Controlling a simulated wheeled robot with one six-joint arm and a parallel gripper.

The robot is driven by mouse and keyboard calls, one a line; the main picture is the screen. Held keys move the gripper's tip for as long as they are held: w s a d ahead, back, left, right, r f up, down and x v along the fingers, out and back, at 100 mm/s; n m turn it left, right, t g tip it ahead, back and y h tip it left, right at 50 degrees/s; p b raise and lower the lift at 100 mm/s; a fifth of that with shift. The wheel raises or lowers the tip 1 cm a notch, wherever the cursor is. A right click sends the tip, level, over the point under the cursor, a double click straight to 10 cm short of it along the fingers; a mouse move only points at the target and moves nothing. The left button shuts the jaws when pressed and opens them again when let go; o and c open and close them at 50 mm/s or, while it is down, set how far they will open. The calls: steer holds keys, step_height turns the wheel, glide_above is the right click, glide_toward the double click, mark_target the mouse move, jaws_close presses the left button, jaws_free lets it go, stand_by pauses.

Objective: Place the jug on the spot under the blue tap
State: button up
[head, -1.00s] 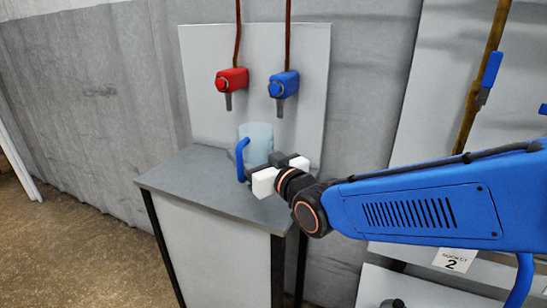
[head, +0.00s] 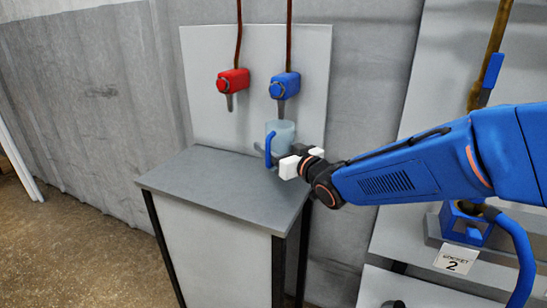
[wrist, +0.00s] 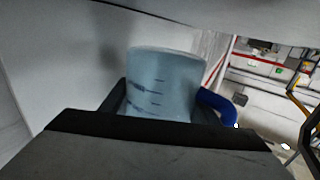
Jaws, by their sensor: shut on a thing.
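The jug (head: 281,132) is a translucent pale-blue vessel with a blue handle (head: 269,149) on its left side. It is upright just below the blue tap (head: 284,86), near the back panel. My gripper (head: 278,155) is shut on the jug from the right. In the wrist view the jug (wrist: 163,85) stands between the dark fingers, with its handle to the right and dark measuring marks on its wall. Whether the jug's base touches the counter (head: 215,185) is hidden. Any marked spot under the tap cannot be seen.
A red tap (head: 233,81) is on the back panel (head: 207,60), left of the blue one. The grey counter top is clear at its left and front.

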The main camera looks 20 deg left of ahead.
step_height(320, 180, down, 3)
steer(key=shift+w+f, duration=0.2)
steer(key=shift+f, duration=0.2)
steer(key=shift+f, duration=0.2)
steer(key=o, duration=0.8)
steer(key=shift+r, duration=0.1)
steer(key=shift+r, duration=0.15)
steer(key=v, duration=1.2)
